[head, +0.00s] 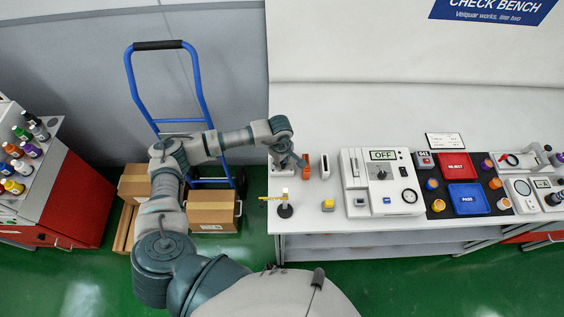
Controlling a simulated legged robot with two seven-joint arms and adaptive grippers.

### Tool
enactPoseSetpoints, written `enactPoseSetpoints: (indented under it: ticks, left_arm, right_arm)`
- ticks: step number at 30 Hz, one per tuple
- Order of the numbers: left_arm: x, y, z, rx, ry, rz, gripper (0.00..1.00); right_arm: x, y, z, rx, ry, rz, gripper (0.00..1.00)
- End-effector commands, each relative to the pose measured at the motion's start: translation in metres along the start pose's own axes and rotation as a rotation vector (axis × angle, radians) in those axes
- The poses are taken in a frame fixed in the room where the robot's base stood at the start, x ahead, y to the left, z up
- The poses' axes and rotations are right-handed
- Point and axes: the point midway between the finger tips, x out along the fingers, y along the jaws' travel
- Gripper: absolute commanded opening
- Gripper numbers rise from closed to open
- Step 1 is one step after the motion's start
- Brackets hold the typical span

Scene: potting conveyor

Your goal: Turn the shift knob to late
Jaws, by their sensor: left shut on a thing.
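A white panel box (371,201) stands on the bench, with a display (383,155) reading OFF. A small dark knob (382,175) sits below the display on its face. Its pointer direction and any markings are too small to read, and no label reading "late" can be made out. My left gripper (297,160) is over the left end of the bench, apart from the panel box and to its left. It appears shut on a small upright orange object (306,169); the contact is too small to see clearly. My right gripper is not in view.
Right of the panel box are a red REJECT tray (454,164) and blue PASS tray (468,199). A blue hand truck (130,75) stands left.

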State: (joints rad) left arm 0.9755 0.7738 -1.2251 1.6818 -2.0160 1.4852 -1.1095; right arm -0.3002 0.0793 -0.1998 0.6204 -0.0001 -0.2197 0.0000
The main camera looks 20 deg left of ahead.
Motion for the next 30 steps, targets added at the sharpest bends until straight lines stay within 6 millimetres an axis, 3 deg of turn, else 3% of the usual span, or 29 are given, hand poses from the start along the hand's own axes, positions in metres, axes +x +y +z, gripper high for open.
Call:
enactPoseSetpoints:
  ticks: [8, 30]
  left_arm:
    - [0.002, 0.001, 0.001, -0.126, 0.006, 0.002, 0.00]
    - [0.001, 0.003, 0.001, -0.784, 0.032, 0.003, 0.00]
  right_arm:
    - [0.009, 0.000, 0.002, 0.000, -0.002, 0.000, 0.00]
    - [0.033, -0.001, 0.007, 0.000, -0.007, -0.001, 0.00]
